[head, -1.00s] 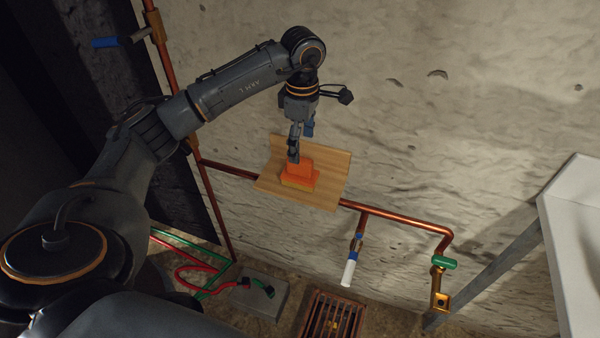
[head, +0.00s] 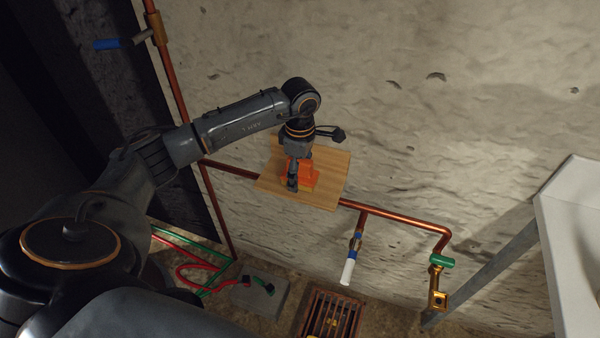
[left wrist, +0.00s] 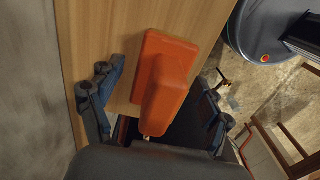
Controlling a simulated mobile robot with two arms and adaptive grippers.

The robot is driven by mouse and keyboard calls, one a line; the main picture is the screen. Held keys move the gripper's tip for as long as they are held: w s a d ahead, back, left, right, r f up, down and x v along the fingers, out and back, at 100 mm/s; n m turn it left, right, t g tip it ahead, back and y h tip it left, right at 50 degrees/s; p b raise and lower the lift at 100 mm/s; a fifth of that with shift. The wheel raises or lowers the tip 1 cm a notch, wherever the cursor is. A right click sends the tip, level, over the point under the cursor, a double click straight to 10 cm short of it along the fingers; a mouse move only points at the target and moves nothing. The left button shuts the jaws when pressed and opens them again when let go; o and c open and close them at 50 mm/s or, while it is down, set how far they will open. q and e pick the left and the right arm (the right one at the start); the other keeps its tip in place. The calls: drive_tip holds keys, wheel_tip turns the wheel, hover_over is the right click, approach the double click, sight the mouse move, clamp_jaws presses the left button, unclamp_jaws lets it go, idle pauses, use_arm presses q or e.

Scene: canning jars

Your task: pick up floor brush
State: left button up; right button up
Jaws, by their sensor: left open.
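The floor brush (head: 308,177) has an orange block-shaped body and sits on a small wooden shelf (head: 333,186) on the wall. My left gripper (head: 292,183) is down at the brush and partly hides it in the head view. In the left wrist view the brush (left wrist: 163,80) shows its raised orange grip between the two parted fingers of my left gripper (left wrist: 155,100). The fingers stand on either side with gaps; I see no grasp. The brush's bristles cannot be made out. My right gripper is not in view.
A copper pipe (head: 400,219) runs along the wall by the shelf, with a green-handled valve (head: 441,261). A white basin (head: 565,225) is at the right. A floor grate (head: 331,316) and a grey box (head: 262,291) lie below.

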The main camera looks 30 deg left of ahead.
use_arm(q)
drive_tip(key=c, duration=1.3)
drive_tip(key=shift+r, duration=0.1)
drive_tip(key=shift+r, duration=0.5)
wheel_tip(320, 180, up, 2)
drive_tip(key=shift+s+d+r+b, duration=0.15)
drive_tip(key=shift+r+b, duration=0.1)
drive_tip(key=shift+b, duration=0.2)
drive_tip(key=s+d+r, duration=0.2)
drive_tip(key=s+r, duration=0.1)
drive_tip(key=s+d+r+b, duration=0.1)
drive_tip(key=s+d+r, duration=0.2)
drive_tip(key=s, duration=0.1)
drive_tip(key=s+d+r, duration=0.2)
drive_tip(key=s+r, duration=0.1)
drive_tip(key=s, duration=0.1)
drive_tip(key=shift+s+d+r, duration=0.15)
drive_tip(key=shift+d+r, duration=0.05)
drive_tip(key=shift+d, duration=0.1)
